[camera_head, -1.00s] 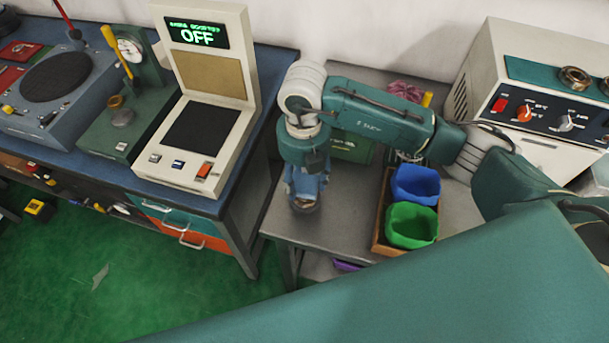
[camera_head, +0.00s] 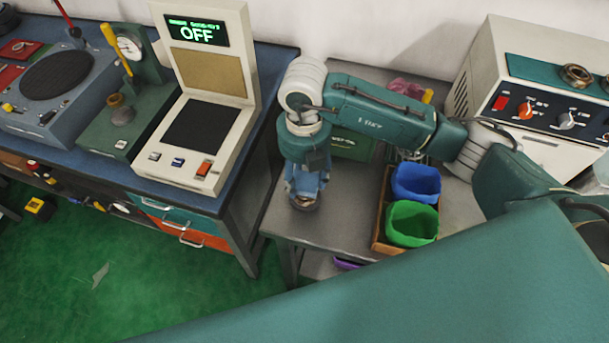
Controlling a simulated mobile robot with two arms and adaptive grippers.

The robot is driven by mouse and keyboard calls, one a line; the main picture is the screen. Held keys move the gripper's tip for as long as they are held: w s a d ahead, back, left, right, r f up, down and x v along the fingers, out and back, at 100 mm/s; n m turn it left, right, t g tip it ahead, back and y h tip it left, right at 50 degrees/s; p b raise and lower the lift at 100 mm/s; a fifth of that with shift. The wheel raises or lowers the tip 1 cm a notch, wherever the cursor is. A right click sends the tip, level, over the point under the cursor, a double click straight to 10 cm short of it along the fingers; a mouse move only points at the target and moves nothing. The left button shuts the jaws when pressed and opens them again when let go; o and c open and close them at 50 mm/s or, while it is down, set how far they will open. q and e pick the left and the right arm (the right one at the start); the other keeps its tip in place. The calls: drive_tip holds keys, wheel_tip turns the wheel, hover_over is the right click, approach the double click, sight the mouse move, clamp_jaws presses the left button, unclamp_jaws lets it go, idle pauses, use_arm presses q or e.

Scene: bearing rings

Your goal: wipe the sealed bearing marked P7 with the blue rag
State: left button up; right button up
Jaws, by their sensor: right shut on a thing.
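My right gripper (camera_head: 303,197) points down over the grey table, left of the wooden tray. A crumpled-looking blue patch at its fingers appears to be the blue rag (camera_head: 301,184), and the gripper is shut on it. A small round greyish rim (camera_head: 305,207) shows just under the fingers. It may be a bearing, but no P7 mark is readable, and I cannot tell whether the rag touches it. My left gripper is out of view.
A wooden tray (camera_head: 377,236) holds a blue bin (camera_head: 416,184) and a green bin (camera_head: 411,224). A pink cloth-like thing (camera_head: 405,88) lies behind my right arm. A white control box (camera_head: 480,70) stands right. A device reading OFF (camera_head: 205,95) stands on the left bench.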

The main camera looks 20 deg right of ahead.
sight(311, 181)
idle(0.6)
drive_tip(key=shift+f+b, duration=1.25)
drive_tip(key=shift+f, duration=0.25)
idle(0.4)
drive_tip(key=shift+w+a+r, duration=0.1)
drive_tip(key=shift+w+a, duration=0.25)
drive_tip(key=shift+a, duration=0.4)
drive_tip(key=shift+s+d, duration=0.45)
drive_tip(key=shift+d, duration=0.2)
drive_tip(key=shift+s+d, duration=0.45)
drive_tip(key=shift+d, duration=0.2)
drive_tip(key=shift+w+a+f+b, duration=0.2)
drive_tip(key=shift+w+a+b, duration=0.55)
drive_tip(key=shift+w+a, duration=0.3)
drive_tip(key=shift+s, duration=0.1)
drive_tip(key=shift+s+d, duration=0.35)
drive_tip(key=shift+d, duration=0.25)
drive_tip(key=shift+s+d, duration=0.35)
drive_tip(key=shift+d, duration=0.25)
